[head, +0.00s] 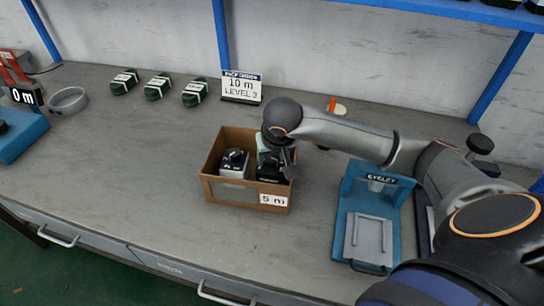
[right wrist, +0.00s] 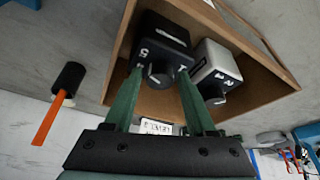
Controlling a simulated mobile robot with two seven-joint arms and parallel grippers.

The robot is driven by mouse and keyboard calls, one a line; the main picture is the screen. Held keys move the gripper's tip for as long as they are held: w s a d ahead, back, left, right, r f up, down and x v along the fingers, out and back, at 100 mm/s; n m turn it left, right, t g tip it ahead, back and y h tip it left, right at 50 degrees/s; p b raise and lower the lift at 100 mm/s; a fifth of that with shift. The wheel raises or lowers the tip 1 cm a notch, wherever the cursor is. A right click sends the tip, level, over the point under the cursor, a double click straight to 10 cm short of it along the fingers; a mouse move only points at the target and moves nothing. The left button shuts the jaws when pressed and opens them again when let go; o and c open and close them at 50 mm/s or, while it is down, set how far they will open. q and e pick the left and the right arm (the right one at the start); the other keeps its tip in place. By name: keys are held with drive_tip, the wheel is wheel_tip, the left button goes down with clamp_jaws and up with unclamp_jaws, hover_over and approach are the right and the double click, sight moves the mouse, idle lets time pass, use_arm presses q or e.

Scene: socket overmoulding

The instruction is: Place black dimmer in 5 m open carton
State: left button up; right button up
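The black dimmer (right wrist: 165,38) sits inside the 5 m open carton (head: 225,192), at its right side in the head view (head: 269,170). Its marked face and knob point toward the right wrist camera. The carton is brown, with a "5 m" label on its front. My right gripper (right wrist: 160,78) reaches down into the carton from above. Its two green fingers are apart, one on each side of the dimmer's knob, with the tips at the dimmer's edges. Whether they press on it cannot be told. My left gripper is not in view.
A white dimmer (head: 234,165) stands at the carton's left, also seen in the wrist view (right wrist: 216,72). A blue eyelet fixture (head: 349,205) stands to the right. The table left of the carton is clear.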

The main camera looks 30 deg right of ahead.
drive_tip(key=shift+o, duration=0.8)
drive_tip(key=shift+r, duration=0.55)
drive_tip(key=v, duration=1.1)
drive_tip(key=shift+s+p, duration=0.2)
drive_tip(key=shift+p, duration=0.15)
